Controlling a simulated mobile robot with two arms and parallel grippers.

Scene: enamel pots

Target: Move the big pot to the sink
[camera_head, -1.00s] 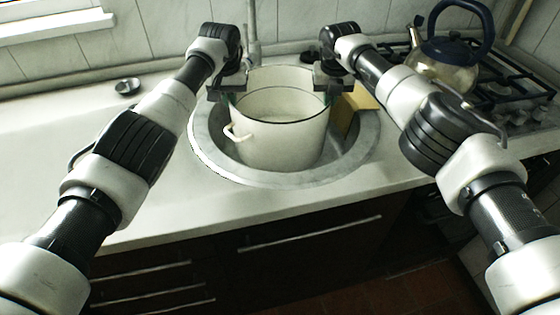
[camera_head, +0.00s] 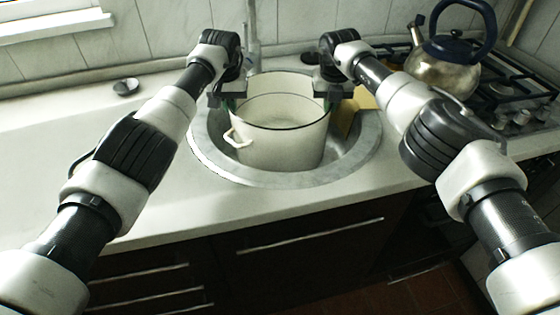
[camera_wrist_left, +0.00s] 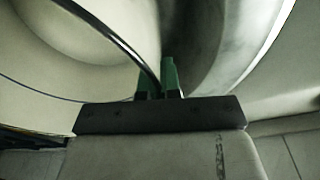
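The big pot (camera_head: 280,145), cream enamel with a dark rim, is upright inside the round metal sink (camera_head: 350,163). Whether its base touches the sink bottom is hidden. Its left handle (camera_head: 237,139) faces front left. My left gripper (camera_head: 230,102) is at the pot's left rim; in the left wrist view its green fingers (camera_wrist_left: 158,80) are close together, one on each side of the rim, shut on it. My right gripper (camera_head: 329,103) is at the right rim, on the opposite side; its fingertips are small and partly hidden, but it moves together with the pot.
A yellow-brown object (camera_head: 355,108) is at the sink's right side, behind the pot. A kettle (camera_head: 446,66) stands on the gas stove (camera_head: 510,100) at right. A small dark-rimmed dish (camera_head: 126,87) lies on the counter (camera_head: 60,130), which is clear at left.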

